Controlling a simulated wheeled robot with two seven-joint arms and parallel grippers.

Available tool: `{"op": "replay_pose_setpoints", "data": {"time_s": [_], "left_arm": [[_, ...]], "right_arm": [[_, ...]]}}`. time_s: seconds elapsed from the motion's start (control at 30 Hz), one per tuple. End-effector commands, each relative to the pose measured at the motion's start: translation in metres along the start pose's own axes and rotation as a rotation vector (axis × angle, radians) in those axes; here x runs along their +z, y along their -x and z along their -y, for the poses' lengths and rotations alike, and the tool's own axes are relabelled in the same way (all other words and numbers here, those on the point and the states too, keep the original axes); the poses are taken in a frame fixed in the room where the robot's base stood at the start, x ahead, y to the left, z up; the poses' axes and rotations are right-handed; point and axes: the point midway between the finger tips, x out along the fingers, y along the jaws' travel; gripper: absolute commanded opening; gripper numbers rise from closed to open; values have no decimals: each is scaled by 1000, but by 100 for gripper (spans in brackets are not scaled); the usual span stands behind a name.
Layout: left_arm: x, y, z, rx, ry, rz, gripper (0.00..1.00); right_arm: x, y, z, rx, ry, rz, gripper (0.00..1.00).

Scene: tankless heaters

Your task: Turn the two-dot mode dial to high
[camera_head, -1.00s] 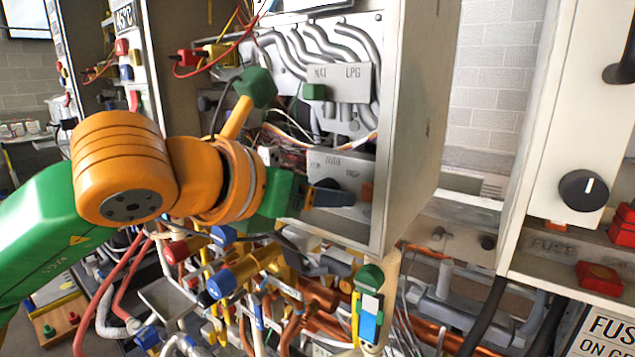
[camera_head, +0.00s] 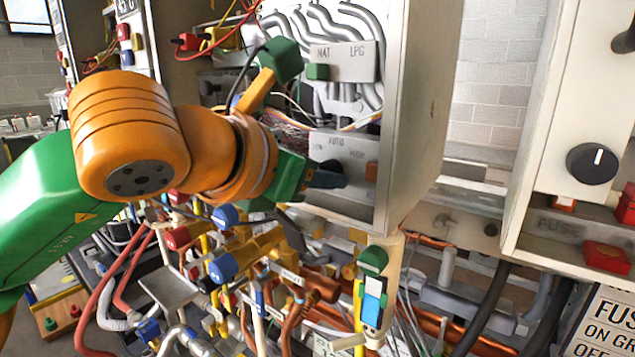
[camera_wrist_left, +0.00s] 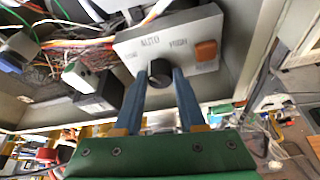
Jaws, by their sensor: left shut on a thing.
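The black mode dial (camera_wrist_left: 160,72) sits on a grey plate (camera_wrist_left: 125,50) lettered AUTO and HIGH inside an open heater cabinet. No dots on it can be made out. My left gripper (camera_wrist_left: 162,78) has its two blue fingers closed on the dial's sides. In the head view the left gripper (camera_head: 328,177) reaches in from the left, and its fingers largely cover the dial. An orange button (camera_wrist_left: 206,49) is right of the dial on the same plate. My right gripper is not in view.
The cabinet's side wall (camera_head: 418,110) stands close right of the gripper. A NAT/LPG plate with a green switch (camera_head: 318,71) is above. Pipes and valves, including a blue-ended one (camera_head: 222,268), crowd the space below. Another cabinet with a black dial (camera_head: 593,163) is at right.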

Motion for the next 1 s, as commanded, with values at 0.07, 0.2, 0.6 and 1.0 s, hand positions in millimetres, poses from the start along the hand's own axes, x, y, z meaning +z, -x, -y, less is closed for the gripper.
{"op": "replay_pose_setpoints", "data": {"time_s": [0.07, 0.2, 0.6, 1.0], "left_arm": [[-3, -2, 2, 27, -64, 4, 0], [-3, -2, 3, 78, -188, 4, 0], [-4, -2, 5, 226, -540, 4, 0], [-5, -2, 6, 373, -886, 4, 0]], "right_arm": [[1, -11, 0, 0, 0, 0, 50], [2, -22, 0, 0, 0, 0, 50], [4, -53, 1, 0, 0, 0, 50], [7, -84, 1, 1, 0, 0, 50]]}}
